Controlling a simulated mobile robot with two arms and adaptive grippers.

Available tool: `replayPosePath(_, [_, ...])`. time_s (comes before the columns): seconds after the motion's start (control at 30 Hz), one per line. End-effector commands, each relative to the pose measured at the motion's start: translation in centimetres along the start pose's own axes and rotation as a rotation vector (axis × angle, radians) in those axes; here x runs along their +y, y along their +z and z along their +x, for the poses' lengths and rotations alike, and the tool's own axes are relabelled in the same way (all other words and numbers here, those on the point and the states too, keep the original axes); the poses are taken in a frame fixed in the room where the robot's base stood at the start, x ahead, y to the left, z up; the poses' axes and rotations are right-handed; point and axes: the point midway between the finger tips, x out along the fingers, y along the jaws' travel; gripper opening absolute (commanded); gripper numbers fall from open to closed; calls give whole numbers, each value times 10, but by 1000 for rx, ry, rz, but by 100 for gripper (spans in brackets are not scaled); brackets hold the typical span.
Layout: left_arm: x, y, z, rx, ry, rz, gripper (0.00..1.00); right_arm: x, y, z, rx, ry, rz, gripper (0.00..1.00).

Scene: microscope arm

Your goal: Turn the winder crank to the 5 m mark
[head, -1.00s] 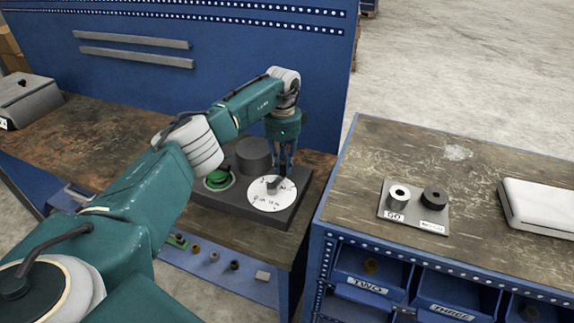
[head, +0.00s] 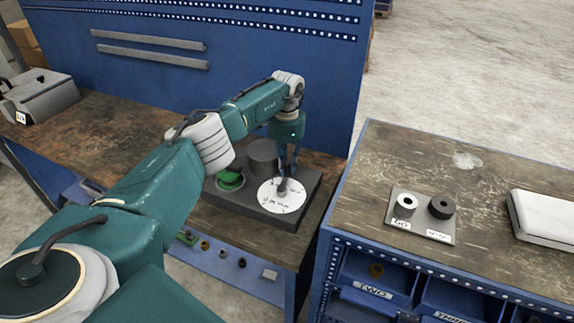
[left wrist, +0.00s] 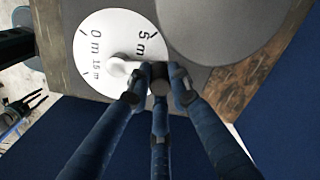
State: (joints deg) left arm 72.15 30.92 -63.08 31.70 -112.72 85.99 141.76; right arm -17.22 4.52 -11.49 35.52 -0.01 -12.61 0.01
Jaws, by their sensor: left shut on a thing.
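The winder has a white dial (head: 272,201) on a dark base, with a small crank at its middle.
A dark grey drum (head: 263,156) and a green round part (head: 230,179) share the winder's base. A blue panel (head: 200,45) rises behind. A second bench (head: 400,160) at right carries a plate (head: 420,229) with two rings and a pale case (head: 545,217).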

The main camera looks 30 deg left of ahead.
Motion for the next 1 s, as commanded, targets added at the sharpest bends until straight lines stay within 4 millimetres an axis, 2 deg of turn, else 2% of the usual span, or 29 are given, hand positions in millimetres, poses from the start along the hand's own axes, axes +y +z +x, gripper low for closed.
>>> replayPosePath(0.17, [-3, -2, -4, 10, -9, 0, 0, 2, 0, 0, 0, 2, -1, 40])
replayPosePath(0.2, [-3, -2, -4, 10, -9, 0, 27, 2, 0, 0, 0, 2, -1, 40])
replayPosePath(0.27, [-3, -2, -4, 8, -8, 1, 39, 2, 0, 0, -1, 3, -1, 40])
replayPosePath(0.53, [-1, -1, -2, 4, -3, 1, 39, 4, 0, 0, 0, 4, -1, 40])
replayPosePath(0.67, [-1, -1, -9, 5, -4, 2, 39, 4, 0, 0, 1, 4, -1, 40])
replayPosePath(0.77, [-2, -1, -23, 5, -4, 2, 39, 3, 0, 0, 1, 3, 0, 40])
replayPosePath(1.0, [-2, -1, -75, 6, -7, 1, 39, 2, 0, 0, 0, 2, 0, 40])
